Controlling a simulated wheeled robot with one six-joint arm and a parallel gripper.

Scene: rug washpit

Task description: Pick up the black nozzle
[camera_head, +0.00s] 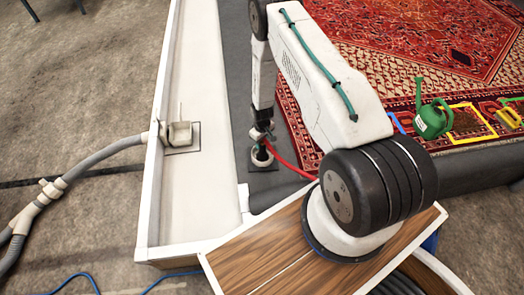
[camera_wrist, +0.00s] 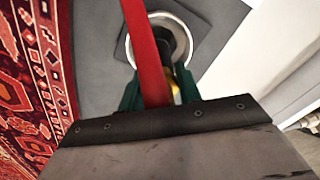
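A black nozzle-like piece (camera_wrist: 166,42) stands inside a white round ring or cup (camera_wrist: 186,38) on a dark square base, ahead of my gripper in the wrist view. A yellow part shows just below it. My gripper (camera_wrist: 160,88) has its two green fingers apart, one on each side of the yellow part. A red hose crosses in front and hides part of the space between the fingers. In the head view my gripper (camera_head: 262,151) points down over the white ring (camera_head: 262,160). I cannot tell whether the fingers touch the piece.
A green watering can (camera_head: 433,120) and a yellow-framed tray (camera_head: 455,108) stand at right. A white trough (camera_head: 190,90) with a pale wall lies left.

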